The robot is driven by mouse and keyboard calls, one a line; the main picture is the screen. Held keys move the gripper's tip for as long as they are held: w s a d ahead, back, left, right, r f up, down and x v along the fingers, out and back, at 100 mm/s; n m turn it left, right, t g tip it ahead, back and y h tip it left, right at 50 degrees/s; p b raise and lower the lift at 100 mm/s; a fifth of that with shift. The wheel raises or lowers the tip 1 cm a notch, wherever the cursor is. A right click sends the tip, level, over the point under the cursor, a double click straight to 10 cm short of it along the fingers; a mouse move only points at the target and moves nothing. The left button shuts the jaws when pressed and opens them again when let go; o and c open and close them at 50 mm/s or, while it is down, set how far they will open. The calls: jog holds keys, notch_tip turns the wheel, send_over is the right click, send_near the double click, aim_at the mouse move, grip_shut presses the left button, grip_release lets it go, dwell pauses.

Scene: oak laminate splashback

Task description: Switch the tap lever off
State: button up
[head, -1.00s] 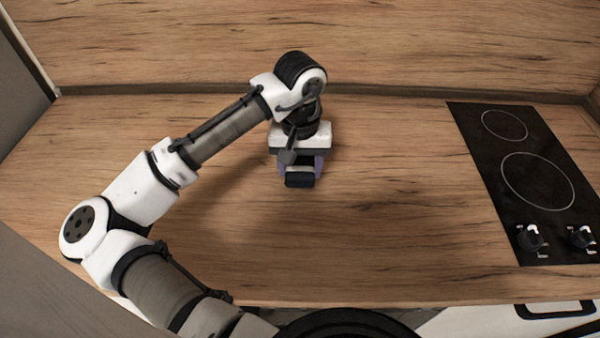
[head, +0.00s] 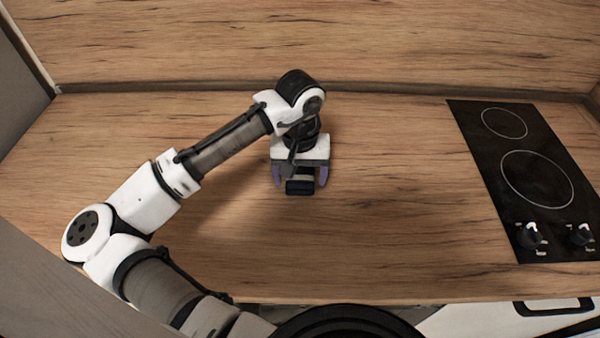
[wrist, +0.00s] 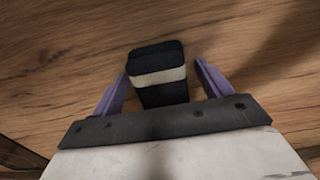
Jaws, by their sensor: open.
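No tap or tap lever shows in either view. My gripper (head: 300,181) points down over the middle of the counter, with its purple fingers spread. A small black block with a cream band (head: 300,187) is between the fingers; it also shows in the wrist view (wrist: 160,92).
The oak counter (head: 400,210) is bare around my gripper. A black hob (head: 515,165) with two rings and two knobs lies on the right. The oak splashback (head: 420,45) rises behind. A grey panel (head: 22,70) borders the left.

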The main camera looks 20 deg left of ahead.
aim_at(300, 174)
notch_tip(300, 174, up, 12)
jog(key=b, duration=0.1)
jog(key=shift+r+b, duration=0.2)
jog(key=shift+b, duration=0.2)
jog(key=shift+c, duration=0.2)
